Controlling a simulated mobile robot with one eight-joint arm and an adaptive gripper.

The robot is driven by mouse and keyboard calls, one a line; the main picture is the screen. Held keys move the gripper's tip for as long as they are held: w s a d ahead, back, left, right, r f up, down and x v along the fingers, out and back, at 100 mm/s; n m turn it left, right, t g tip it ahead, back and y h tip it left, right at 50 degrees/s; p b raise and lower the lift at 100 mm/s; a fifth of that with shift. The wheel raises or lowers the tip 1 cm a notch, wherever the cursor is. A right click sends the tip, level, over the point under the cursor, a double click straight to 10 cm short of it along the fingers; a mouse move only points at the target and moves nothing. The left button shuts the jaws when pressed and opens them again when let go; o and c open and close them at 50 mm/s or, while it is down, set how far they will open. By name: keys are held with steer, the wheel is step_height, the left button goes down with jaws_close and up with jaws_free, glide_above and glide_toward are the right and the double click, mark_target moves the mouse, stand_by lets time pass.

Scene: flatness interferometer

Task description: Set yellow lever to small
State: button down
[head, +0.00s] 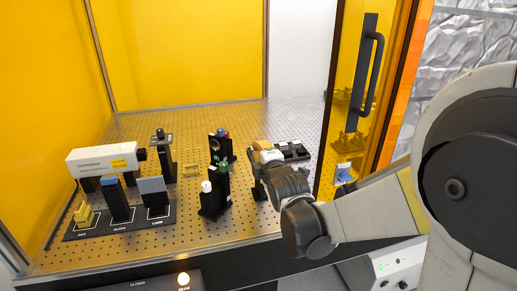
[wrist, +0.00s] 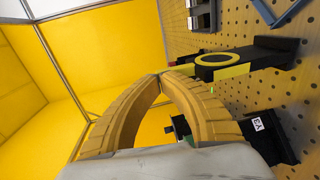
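In the wrist view, my gripper (wrist: 163,77) has two ribbed yellow-orange fingers that arch together, with their tips meeting. Just beyond the tips is a black mount with a yellow ring (wrist: 214,59). A yellow strip (wrist: 236,71), which looks like the yellow lever, runs along it toward the fingertips. I cannot tell whether the tips touch it. In the head view my gripper (head: 262,146) is over the right part of the perforated board, and my wrist hides much of what lies behind it. The lever is not clear there, and its size markings cannot be read.
Posts with green knobs (head: 223,166) and a white knob (head: 207,187) stand left of my gripper. A white box (head: 101,160) and a black tray (head: 104,232) of blocks are farther left. The handled yellow door (head: 371,75) is right. Bare perforated board (head: 135,125) lies at the back left.

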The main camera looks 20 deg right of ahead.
steer(key=shift+w+r, duration=0.1)
steer(key=shift+r, duration=0.05)
steer(key=shift+w+r+g+p, duration=0.15)
steer(key=shift+w+g+p, duration=0.15)
steer(key=shift+g+p, duration=0.5)
steer(key=w+g+p, duration=0.1)
steer(key=p, duration=0.2)
steer(key=shift+w+g, duration=0.25)
steer(key=shift+g, duration=0.05)
steer(key=shift+w+f+g+p, duration=0.35)
steer(key=shift+w+g+p, duration=0.4)
steer(key=shift+g, duration=0.15)
steer(key=shift+w+f, duration=0.3)
steer(key=shift+w, duration=0.1)
